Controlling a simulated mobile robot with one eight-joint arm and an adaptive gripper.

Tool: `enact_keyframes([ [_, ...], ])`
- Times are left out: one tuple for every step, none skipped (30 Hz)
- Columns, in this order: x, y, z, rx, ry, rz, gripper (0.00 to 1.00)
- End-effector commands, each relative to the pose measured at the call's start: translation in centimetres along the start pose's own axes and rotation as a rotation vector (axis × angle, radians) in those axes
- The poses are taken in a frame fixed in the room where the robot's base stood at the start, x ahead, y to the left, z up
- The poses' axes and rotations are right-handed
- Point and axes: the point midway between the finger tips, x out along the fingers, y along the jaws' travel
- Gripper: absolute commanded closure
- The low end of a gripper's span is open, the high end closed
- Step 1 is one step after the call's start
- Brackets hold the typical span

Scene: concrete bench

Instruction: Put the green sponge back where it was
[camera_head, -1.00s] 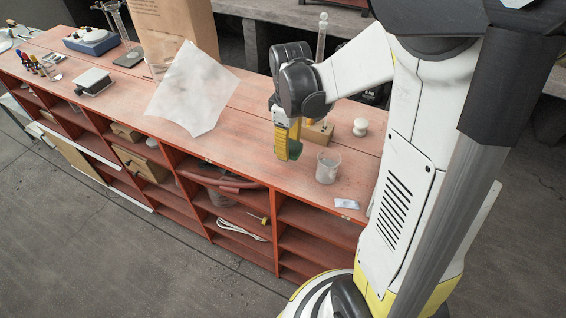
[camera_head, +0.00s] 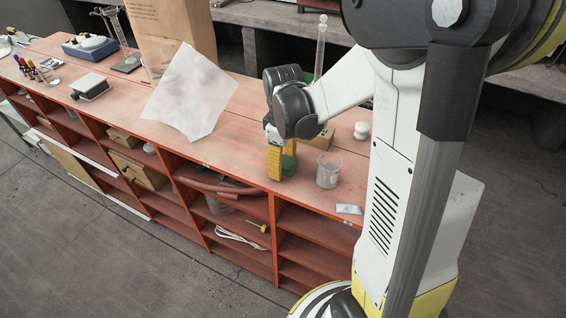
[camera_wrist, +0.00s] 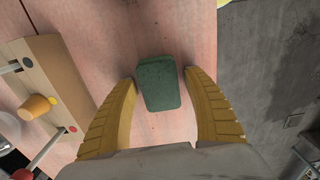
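The green sponge (camera_head: 289,162) is on the red bench top (camera_head: 245,125) near its front edge, just beside a yellow finger of my gripper (camera_head: 279,172). In the wrist view the sponge (camera_wrist: 159,84) lies between the two yellow fingertips of my gripper (camera_wrist: 161,82). A narrow gap shows on each side of it, so the gripper looks open around the sponge. The near finger hides part of the sponge in the head view. Whether its underside rests fully on the bench is hard to tell.
A glass beaker (camera_head: 328,171) stands close to the right of the sponge, with a small label (camera_head: 349,209) in front. A wooden block with pegs (camera_wrist: 45,85) is beside the gripper. A white knob-like piece (camera_head: 361,131) stands behind. A white sheet (camera_head: 192,92) is to the left.

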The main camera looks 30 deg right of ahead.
Motion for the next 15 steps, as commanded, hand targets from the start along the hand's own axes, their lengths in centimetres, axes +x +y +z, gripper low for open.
enact_keyframes([
  [0.0, 0.0, 0.0, 0.0, 0.0, 0.0, 0.41],
  [0.0, 0.0, 0.0, 0.0, 0.0, 0.0, 0.41],
  [0.0, 0.0, 0.0, 0.0, 0.0, 0.0, 0.41],
  [0.0, 0.0, 0.0, 0.0, 0.0, 0.0, 0.41],
  [0.0, 0.0, 0.0, 0.0, 0.0, 0.0, 0.41],
  [-0.1, 0.0, 0.0, 0.0, 0.0, 0.0, 0.41],
  [-0.2, 0.0, 0.0, 0.0, 0.0, 0.0, 0.41],
  [-0.3, 0.0, 0.0, 0.0, 0.0, 0.0, 0.41],
  [-0.7, 0.0, 0.0, 0.0, 0.0, 0.0, 0.41],
  [-1.0, 0.0, 0.0, 0.0, 0.0, 0.0, 0.41],
  [-1.5, 0.0, 0.0, 0.0, 0.0, 0.0, 0.41],
  [-2.2, 0.0, 0.0, 0.0, 0.0, 0.0, 0.41],
  [-2.9, 0.0, 0.0, 0.0, 0.0, 0.0, 0.41],
  [-3.5, 0.0, 0.0, 0.0, 0.0, 0.0, 0.41],
  [-4.5, 0.0, 0.0, 0.0, 0.0, 0.0, 0.41],
])
